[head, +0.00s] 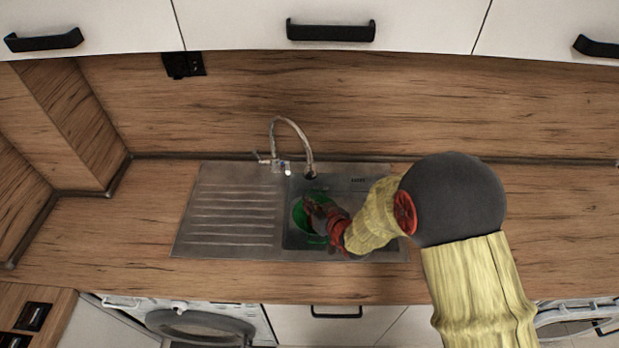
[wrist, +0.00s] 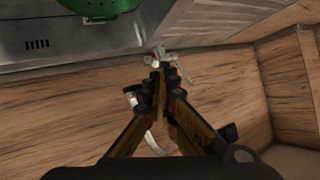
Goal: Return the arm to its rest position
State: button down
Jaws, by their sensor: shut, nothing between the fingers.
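My arm reaches from the lower right over the counter in the head view. My gripper (head: 313,208) is over the sink basin, in front of a green colander (head: 300,216). In the wrist view my gripper (wrist: 160,62) is shut with nothing between its fingers, and its tips appear close to the tap (wrist: 168,56) in the picture. I cannot tell whether they touch it. The green colander (wrist: 95,8) shows at the top edge of the wrist view, apart from the fingers. My gripper and forearm hide part of the colander and basin in the head view.
The steel sink (head: 235,215) has a drainer on its left and a curved tap (head: 292,135) behind the basin. The wooden counter (head: 560,220) is bare on the right. Cabinets with black handles (head: 331,30) hang above, and a washing machine (head: 200,325) stands below left.

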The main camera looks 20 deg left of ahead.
dwell(0.5)
jog(key=s+d+f+g+h, duration=0.3)
jog(key=s+d+f+h, duration=0.15)
jog(key=d+f, duration=0.3)
jog(key=shift+g+h, duration=0.8)
jog(key=shift+h, duration=0.05)
jog(key=s+d, duration=0.1)
jog(key=d, duration=0.1)
jog(key=s+d+r, duration=0.1)
jog(key=s+d, duration=0.2)
jog(key=shift+s+d+r+b, duration=0.2)
jog(key=shift+s+d+b, duration=0.1)
jog(key=shift+d+b, duration=0.1)
jog(key=s+d+r+m+t+h+b, duration=0.1)
jog(key=s+d+r+m+h+b, duration=0.1)
jog(key=s+d+r+m+b, duration=0.4)
jog(key=s+d+r+b, duration=0.5)
jog(key=s+d+r, duration=0.7)
jog(key=d+r, duration=0.3)
jog(key=shift+s+d+r, duration=0.25)
jog(key=shift+s+r, duration=0.05)
jog(key=shift+r, duration=0.3)
